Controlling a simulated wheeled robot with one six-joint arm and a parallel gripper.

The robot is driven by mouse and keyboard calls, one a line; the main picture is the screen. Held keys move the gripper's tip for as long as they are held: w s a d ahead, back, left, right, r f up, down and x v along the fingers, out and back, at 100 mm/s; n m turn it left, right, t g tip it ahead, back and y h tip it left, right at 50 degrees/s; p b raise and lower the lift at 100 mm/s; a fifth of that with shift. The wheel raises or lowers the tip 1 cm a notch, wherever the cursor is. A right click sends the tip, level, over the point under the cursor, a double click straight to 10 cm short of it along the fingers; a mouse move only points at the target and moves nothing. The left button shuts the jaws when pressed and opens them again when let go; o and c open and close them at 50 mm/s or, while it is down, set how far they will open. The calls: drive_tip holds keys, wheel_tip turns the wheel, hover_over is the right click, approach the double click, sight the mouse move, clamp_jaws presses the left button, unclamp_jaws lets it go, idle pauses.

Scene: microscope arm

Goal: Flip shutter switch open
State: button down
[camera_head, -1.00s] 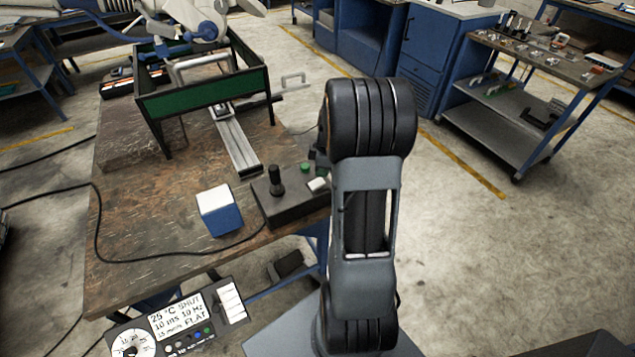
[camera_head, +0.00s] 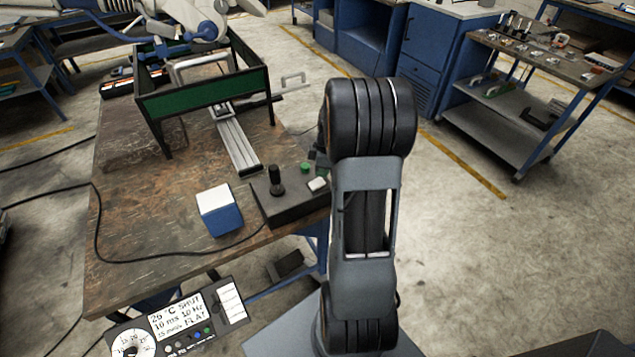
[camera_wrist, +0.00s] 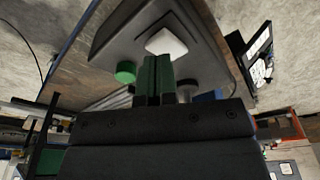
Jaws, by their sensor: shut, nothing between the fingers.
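A dark control box (camera_head: 290,207) sits at the right front corner of the bench, with a black joystick (camera_head: 276,178), a green button (camera_head: 305,167) and a white switch cap (camera_head: 318,184). The cap carries no label I can read. A display panel (camera_head: 180,318) at the lower left reads "SHUT". In the wrist view, my gripper (camera_wrist: 153,78) is shut and empty, its green fingertips beside the white cap (camera_wrist: 166,42) and to the right of the green button (camera_wrist: 125,72). I cannot tell whether they touch the cap.
A blue and white block (camera_head: 219,210) stands left of the box. A black cable (camera_head: 140,260) runs across the bench (camera_head: 150,210). A green-panelled frame (camera_head: 205,98) and a metal rail (camera_head: 236,145) stand behind. Open floor lies to the right.

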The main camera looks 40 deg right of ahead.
sight(322, 180)
drive_tip(key=shift+f+b, duration=1.1)
drive_tip(key=shift+f, duration=0.25)
idle(0.4)
drive_tip(key=shift+r, duration=0.15)
drive_tip(key=shift+r+p, duration=2.3)
drive_tip(key=shift+r, duration=1.15)
